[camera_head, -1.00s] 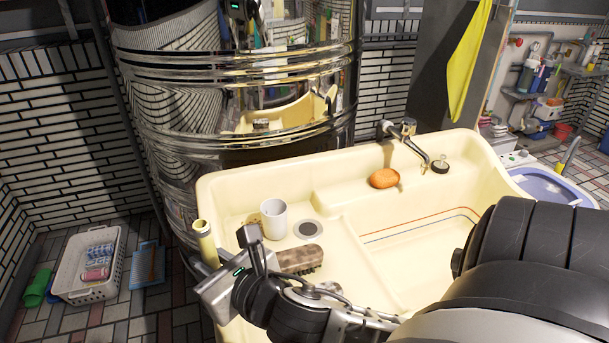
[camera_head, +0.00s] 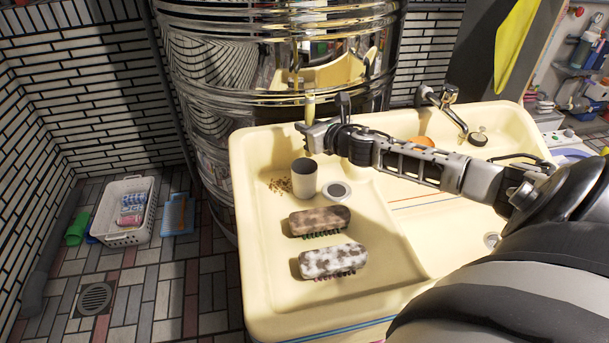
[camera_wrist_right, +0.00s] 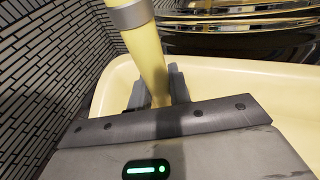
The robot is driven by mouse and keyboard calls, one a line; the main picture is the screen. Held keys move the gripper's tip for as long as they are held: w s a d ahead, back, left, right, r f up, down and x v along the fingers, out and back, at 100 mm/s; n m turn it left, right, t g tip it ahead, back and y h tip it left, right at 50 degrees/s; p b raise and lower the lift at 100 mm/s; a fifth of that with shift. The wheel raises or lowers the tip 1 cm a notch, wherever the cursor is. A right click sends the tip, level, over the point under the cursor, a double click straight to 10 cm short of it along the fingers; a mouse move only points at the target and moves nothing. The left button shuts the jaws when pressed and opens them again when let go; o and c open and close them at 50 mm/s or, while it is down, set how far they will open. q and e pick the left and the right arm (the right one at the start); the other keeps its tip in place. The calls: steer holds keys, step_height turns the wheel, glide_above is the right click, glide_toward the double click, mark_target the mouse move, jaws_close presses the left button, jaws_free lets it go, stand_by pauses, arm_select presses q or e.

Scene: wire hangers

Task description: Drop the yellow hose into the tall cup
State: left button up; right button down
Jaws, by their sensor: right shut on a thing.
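The yellow hose (camera_head: 310,103) stands upright in my right gripper (camera_head: 312,128), above the back left of the cream sink (camera_head: 252,235). The wrist view shows the hose (camera_wrist_right: 149,60) with a grey band, and the gripper (camera_wrist_right: 156,95) shut around its lower part. The tall cup (camera_head: 304,181), whitish with a dark inside, stands upright on the sink's left ledge. In the head view the gripper is above and behind the cup, apart from it. The cup does not show in the wrist view. My left gripper is out of view.
Two brushes, one brown (camera_head: 319,221) and one white-and-brown (camera_head: 332,261), lie in front of the cup. An orange soap (camera_head: 420,140) sits partly behind my arm. A shiny metal tank (camera_head: 215,100) stands behind the sink.

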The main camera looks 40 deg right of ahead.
steer(key=shift+f+b, duration=1.15)
steer(key=shift+f, duration=1.5)
steer(key=c, duration=1.2)
jaws_free()
steer(key=v, duration=1.6)
steer(key=shift+r+p, duration=0.15)
steer(key=shift+p, duration=0.15)
